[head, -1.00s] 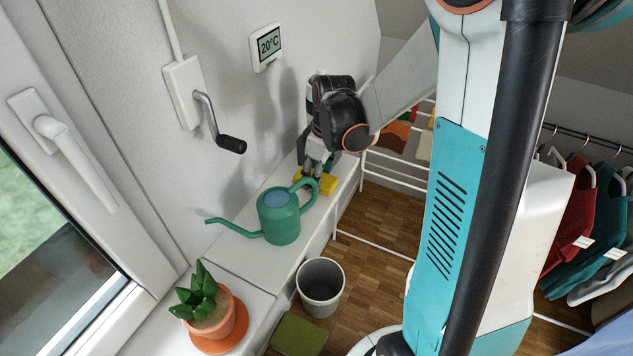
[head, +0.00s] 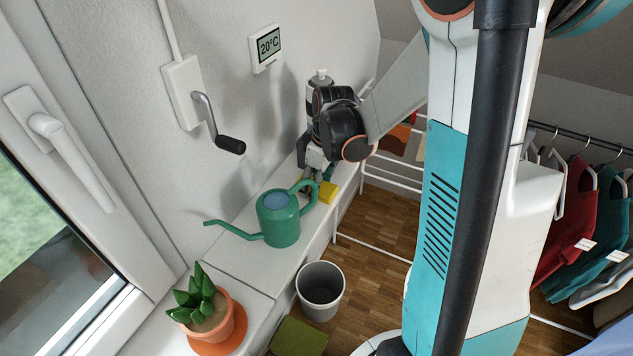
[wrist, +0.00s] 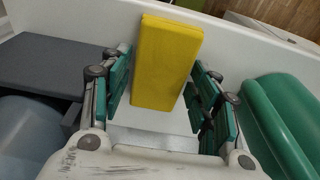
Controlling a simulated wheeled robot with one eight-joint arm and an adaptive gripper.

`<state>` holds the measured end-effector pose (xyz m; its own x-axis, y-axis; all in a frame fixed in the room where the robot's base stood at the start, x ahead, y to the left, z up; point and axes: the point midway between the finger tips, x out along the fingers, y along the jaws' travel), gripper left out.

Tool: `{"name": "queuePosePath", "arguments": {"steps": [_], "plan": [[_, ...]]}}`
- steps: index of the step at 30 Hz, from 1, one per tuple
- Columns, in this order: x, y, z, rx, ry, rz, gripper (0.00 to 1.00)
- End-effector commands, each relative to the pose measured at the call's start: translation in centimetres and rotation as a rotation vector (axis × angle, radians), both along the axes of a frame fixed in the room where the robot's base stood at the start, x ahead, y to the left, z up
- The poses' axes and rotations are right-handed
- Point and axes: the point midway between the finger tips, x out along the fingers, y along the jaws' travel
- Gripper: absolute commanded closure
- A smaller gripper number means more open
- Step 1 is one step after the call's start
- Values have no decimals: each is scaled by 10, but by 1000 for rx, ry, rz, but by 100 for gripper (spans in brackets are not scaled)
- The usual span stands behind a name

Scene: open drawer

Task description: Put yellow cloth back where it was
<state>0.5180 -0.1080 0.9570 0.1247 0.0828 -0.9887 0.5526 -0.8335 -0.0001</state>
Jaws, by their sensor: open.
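The yellow cloth (head: 328,192) shows as a flat rectangular block on the white ledge, behind the green watering can, partly hidden by my gripper in the head view. In the wrist view the yellow cloth (wrist: 166,62) lies ahead, between the two green-padded fingers. My gripper (wrist: 163,78) is open, with a visible gap between the cloth and each finger. In the head view my gripper (head: 317,172) points down at the ledge beside the cloth. Whether the cloth touches the ledge all along is hard to tell.
The green watering can (head: 279,218) stands close in front of my gripper and also shows at the wrist view's right (wrist: 280,115). A dark grey slab (wrist: 50,65) lies at left there. A potted plant (head: 209,315), bin (head: 320,290) and clothes rail (head: 580,135) stand around.

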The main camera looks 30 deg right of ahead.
Motion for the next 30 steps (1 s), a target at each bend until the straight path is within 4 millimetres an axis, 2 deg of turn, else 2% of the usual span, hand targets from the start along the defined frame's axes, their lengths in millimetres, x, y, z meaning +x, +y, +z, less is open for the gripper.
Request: {"name": "queuePosePath", "arguments": {"steps": [5, 12, 18, 23, 30], "plan": [[-3, -2, 28, 0, 0, -1, 44], [-10, -6, 79, 0, 0, -1, 44], [-13, -9, 108, 0, 0, 0, 44], [-15, -10, 118, 0, 0, 0, 44], [-15, -10, 120, 0, 0, 0, 44]]}}
